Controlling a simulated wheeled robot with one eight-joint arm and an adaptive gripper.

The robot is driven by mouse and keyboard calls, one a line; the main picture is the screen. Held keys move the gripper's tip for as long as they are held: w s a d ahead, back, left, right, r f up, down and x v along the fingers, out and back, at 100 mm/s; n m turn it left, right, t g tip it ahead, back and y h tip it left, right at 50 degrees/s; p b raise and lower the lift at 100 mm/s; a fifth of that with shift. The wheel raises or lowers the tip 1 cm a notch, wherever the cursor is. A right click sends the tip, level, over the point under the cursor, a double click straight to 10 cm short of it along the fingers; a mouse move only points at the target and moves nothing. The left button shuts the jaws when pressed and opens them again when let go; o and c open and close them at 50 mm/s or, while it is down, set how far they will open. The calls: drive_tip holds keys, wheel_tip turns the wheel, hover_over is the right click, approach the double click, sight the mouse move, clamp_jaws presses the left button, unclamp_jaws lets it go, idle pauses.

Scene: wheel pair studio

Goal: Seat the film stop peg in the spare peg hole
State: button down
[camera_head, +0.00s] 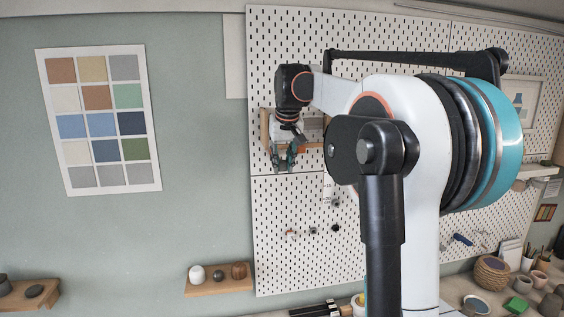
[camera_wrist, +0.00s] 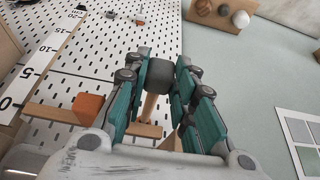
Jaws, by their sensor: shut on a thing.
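In the wrist view a dark grey, rounded cylinder head (camera_wrist: 160,76) on a pale wooden shaft (camera_wrist: 149,106) sits between my fingertips; it appears to be the film stop peg. My gripper (camera_wrist: 160,72) is shut on it. In the head view my gripper (camera_head: 284,160) is in front of the left part of the white pegboard (camera_head: 290,60), and the peg is too small to make out. A wooden rail (camera_wrist: 60,115) with an orange block (camera_wrist: 88,106) lies close to the fingers in the wrist view. I cannot tell which opening is the spare peg hole.
A small wooden shelf (camera_head: 218,285) with several round objects is below left of the pegboard. A colour chart (camera_head: 99,120) hangs on the green wall. A ruler strip (camera_wrist: 40,68) runs along the board. The lower pegboard carries small fittings (camera_head: 312,230). My arm hides the board's middle.

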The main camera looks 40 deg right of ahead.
drive_tip(key=shift+s+a, duration=0.1)
drive_tip(key=shift+s, duration=0.1)
drive_tip(key=shift+s+a, duration=0.2)
drive_tip(key=shift+s, duration=0.2)
idle(0.3)
drive_tip(key=shift+s+a+b, duration=0.3)
drive_tip(key=shift+s+a, duration=0.1)
drive_tip(key=shift+s, duration=0.45)
drive_tip(key=shift+w, duration=0.1)
drive_tip(key=c, duration=1.9)
unclamp_jaws()
drive_tip(key=c, duration=0.5)
